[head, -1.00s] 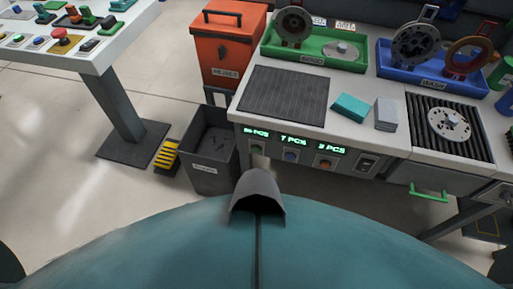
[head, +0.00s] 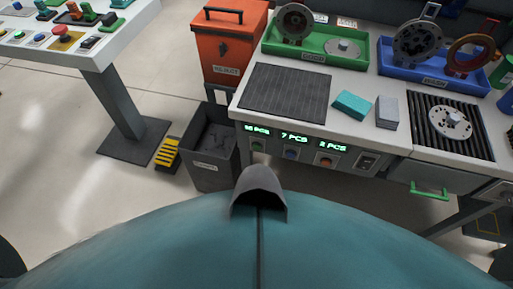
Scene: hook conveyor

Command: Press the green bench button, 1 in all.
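The green bench button (head: 258,146) is on the front face of the bench, below the leftmost lit display, and is small and partly dark. A blue button (head: 291,154) and an orange-red button (head: 326,162) sit to its right, under their own displays. Neither of my grippers is in view, so nothing of mine is seen near the button.
A dark bin (head: 211,170) stands on the floor left of the bench front. A control console (head: 100,55) is at upper left. A green-handled drawer (head: 428,190) is right of the buttons. Open floor lies at left.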

